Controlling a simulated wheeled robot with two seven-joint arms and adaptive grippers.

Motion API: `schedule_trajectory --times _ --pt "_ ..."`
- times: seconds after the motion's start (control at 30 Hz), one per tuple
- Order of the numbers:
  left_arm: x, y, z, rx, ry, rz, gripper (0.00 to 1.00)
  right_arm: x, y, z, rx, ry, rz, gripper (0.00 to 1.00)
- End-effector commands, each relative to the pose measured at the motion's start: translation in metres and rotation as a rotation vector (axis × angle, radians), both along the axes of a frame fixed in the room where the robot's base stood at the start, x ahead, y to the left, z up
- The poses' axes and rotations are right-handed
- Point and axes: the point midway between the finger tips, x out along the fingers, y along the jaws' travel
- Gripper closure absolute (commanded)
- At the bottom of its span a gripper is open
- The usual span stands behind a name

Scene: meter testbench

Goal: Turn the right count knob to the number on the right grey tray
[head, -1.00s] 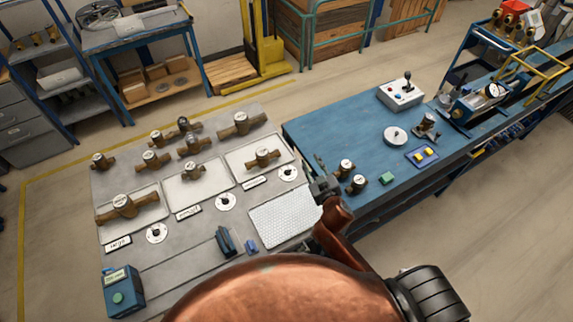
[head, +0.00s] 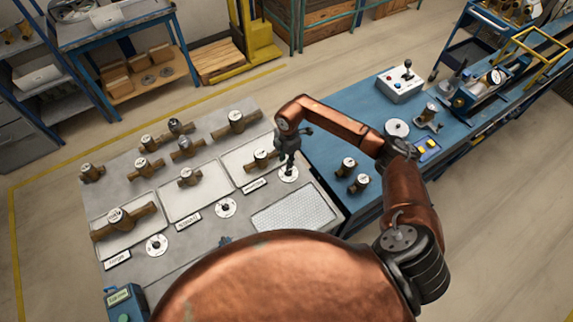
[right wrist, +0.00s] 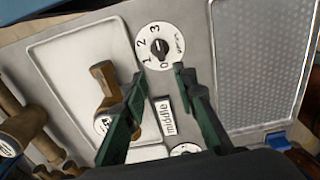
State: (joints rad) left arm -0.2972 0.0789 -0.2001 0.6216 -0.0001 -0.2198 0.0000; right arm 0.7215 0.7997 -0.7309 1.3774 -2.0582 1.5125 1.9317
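The right count knob (head: 288,174) is a small black knob on a round white dial at the right grey tray's corner. The right grey tray (head: 238,153) holds one brass meter (head: 262,158). My right gripper (head: 289,160) is above the knob, pointing down. In the right wrist view its green fingers (right wrist: 158,71) are apart and empty, with the knob ahead of their tips. My left gripper is out of view.
The middle knob (head: 225,207) and left knob (head: 157,245) are farther left. The blue bench (head: 340,135) at right holds two meters and a joystick box (head: 401,85).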

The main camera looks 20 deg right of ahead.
Motion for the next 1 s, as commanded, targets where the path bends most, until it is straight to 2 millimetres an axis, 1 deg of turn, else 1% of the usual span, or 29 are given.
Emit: schedule_trajectory --times 0.03,0.1,0.17,0.4,0.5,0.6,0.73,0.97,1.0 --pt "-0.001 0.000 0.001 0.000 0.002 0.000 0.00 0.000 -0.008 0.000 -0.026 0.007 -0.012 0.74" --pt "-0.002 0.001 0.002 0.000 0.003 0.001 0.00 0.000 -0.013 -0.004 -0.042 0.013 -0.022 0.74" --pt "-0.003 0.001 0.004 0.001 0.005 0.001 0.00 -0.001 -0.013 -0.011 -0.045 0.016 -0.024 0.74" --pt "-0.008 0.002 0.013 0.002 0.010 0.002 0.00 -0.001 -0.012 -0.049 -0.041 0.016 -0.022 0.74" --pt "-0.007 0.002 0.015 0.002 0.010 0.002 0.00 -0.001 -0.012 -0.062 -0.039 0.015 -0.022 0.74" --pt "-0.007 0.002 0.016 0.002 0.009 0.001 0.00 0.000 -0.011 -0.071 -0.039 0.013 -0.020 0.74" --pt "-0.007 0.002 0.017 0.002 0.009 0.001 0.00 0.000 -0.012 -0.076 -0.039 0.012 -0.020 0.74" --pt "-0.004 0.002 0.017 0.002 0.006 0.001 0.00 -0.001 -0.012 -0.077 -0.039 0.012 -0.019 0.74" --pt "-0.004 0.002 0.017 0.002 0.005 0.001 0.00 -0.001 -0.012 -0.077 -0.039 0.012 -0.019 0.77"
